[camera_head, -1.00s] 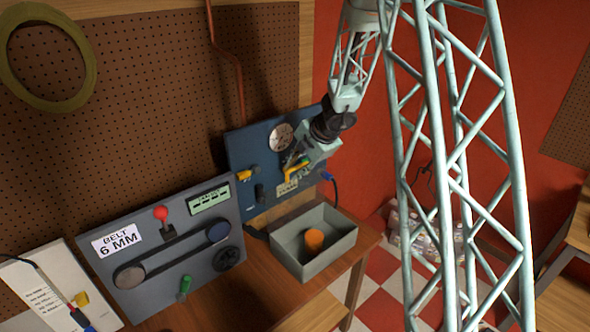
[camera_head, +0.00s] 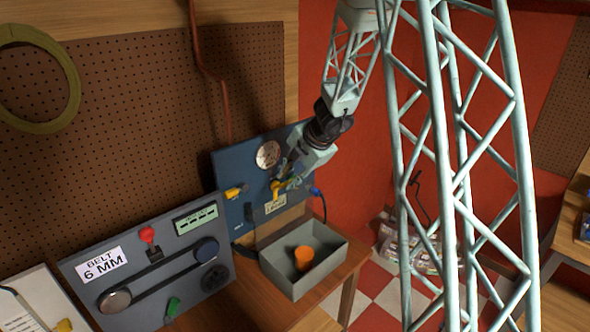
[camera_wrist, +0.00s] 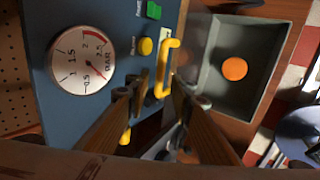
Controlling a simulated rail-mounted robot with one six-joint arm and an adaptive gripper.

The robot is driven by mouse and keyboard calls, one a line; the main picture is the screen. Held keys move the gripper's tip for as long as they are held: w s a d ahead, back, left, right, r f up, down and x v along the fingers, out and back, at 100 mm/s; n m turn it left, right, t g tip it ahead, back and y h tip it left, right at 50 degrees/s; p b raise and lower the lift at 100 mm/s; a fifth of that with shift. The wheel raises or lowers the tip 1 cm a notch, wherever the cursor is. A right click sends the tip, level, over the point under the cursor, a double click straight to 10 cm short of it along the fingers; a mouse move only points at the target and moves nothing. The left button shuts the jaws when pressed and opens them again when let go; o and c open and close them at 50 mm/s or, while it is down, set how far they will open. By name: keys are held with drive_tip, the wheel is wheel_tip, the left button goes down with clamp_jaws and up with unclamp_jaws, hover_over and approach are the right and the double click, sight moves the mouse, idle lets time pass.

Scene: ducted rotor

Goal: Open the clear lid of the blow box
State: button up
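A grey open-topped box (camera_head: 334,255) stands on the wooden table with an orange cylinder (camera_head: 304,257) inside. It also shows at the upper right of the wrist view (camera_wrist: 205,108). I cannot make out a clear lid on it, and cannot tell whether it is the blow box. My gripper (camera_head: 290,174) is at the blue panel (camera_head: 232,168), beside a yellow handle (camera_head: 279,189). In the wrist view my gripper (camera_wrist: 160,94) has its fingers apart, with nothing held between them. The yellow handle (camera_wrist: 166,62) lies just beyond the fingertips.
The blue panel carries a round gauge (camera_wrist: 82,60), a yellow button (camera_wrist: 146,47) and a green one (camera_wrist: 154,11). A grey belt panel (camera_head: 142,262) stands to the left. Bagged items (camera_head: 412,246) lie on the checked floor.

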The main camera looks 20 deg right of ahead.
drive_tip(key=v, duration=0.6)
drive_tip(key=shift+s+r, duration=0.15)
drive_tip(key=shift+r, duration=0.1)
drive_tip(key=shift+a, duration=0.1)
idle(0.6)
drive_tip(key=s+a+r+n+g+b, duration=0.1)
drive_tip(key=s+a+r+n+b, duration=0.2)
drive_tip(key=s+a+n+b, duration=0.7)
drive_tip(key=s+a+r+n+b, duration=0.15)
drive_tip(key=s+a+n, duration=0.55)
drive_tip(key=s+n, duration=0.75)
drive_tip(key=s+f+n+b, duration=0.2)
drive_tip(key=s+n+b, duration=0.1)
drive_tip(key=s+n, duration=0.5)
drive_tip(key=s+d+f+n+h+b, duration=0.1)
drive_tip(key=s+f+n+b, duration=0.2)
drive_tip(key=s+n, duration=0.6)
drive_tip(key=s+d+f+n+g+h+b, duration=0.1)
drive_tip(key=s+f+n+b, duration=0.2)
drive_tip(key=s+n, duration=0.5)
drive_tip(key=shift+s+n+b, duration=0.35)
drive_tip(key=shift+s+b, duration=0.25)
drive_tip(key=shift+b, duration=0.3)
